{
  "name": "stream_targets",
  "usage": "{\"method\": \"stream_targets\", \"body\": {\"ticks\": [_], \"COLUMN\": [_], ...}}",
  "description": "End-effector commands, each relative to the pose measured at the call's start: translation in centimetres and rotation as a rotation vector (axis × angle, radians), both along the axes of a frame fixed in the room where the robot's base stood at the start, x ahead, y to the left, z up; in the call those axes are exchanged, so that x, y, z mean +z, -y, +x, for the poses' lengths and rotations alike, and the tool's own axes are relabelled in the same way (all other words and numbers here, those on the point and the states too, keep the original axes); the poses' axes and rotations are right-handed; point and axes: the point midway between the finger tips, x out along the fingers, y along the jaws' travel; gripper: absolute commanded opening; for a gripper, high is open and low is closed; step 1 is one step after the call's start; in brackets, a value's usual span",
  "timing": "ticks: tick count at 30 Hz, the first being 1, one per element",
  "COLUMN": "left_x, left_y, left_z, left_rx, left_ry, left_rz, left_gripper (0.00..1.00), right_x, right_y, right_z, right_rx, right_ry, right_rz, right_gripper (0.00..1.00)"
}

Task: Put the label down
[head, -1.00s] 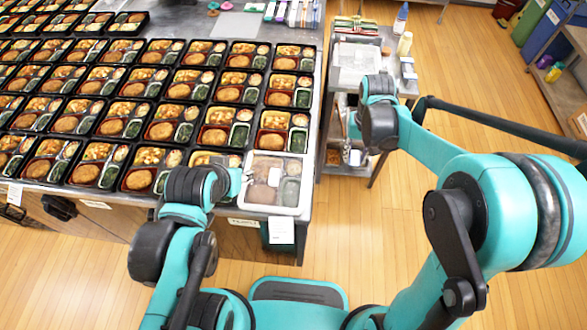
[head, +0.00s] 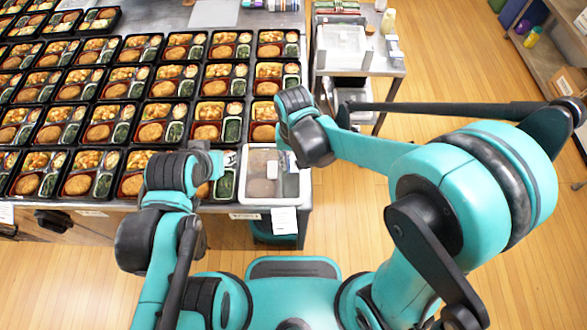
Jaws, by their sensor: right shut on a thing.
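My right gripper (head: 283,146) is over the tray table's right end, just behind the clear-lidded bento tray (head: 304,188). My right wrist hides most of it. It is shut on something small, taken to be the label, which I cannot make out. My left gripper (head: 216,162) is low over the front row of trays, left of the lidded tray; its fingers are too hidden to tell whether they are open. The lidded tray sits at the table's front right corner. A white paper slip (head: 284,220) hangs at the table edge below it.
Rows of open black bento trays (head: 107,133) fill the table to the left. A steel cart (head: 395,68) with a clear bin (head: 341,45) stands at the back right, across a narrow gap. Shelves stand at the far right.

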Motion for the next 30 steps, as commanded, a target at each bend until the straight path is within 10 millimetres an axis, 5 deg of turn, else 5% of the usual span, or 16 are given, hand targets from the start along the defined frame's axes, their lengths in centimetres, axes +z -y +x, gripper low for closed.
{"method": "stream_targets", "body": {"ticks": [10,22,25,30], "left_x": [-1.6,-2.0,-1.9,-1.8], "left_y": [0.0,0.0,0.0,0.0], "left_z": [0.0,0.0,0.0,0.0], "left_rx": [0.000,0.000,0.000,0.000], "left_ry": [0.000,0.000,0.000,0.000], "left_rz": [0.000,0.000,0.000,0.000], "left_gripper": [0.40,0.40,0.40,0.40], "right_x": [-4.1,-4.6,-4.4,-4.4], "right_y": [0.0,0.0,0.0,0.0], "right_z": [-0.1,-0.1,-0.1,-0.1], "right_rx": [0.000,0.000,0.001,0.001], "right_ry": [0.000,0.000,0.000,0.000], "right_rz": [0.000,0.000,0.000,0.000], "right_gripper": [0.21,0.21,0.51,0.51]}}
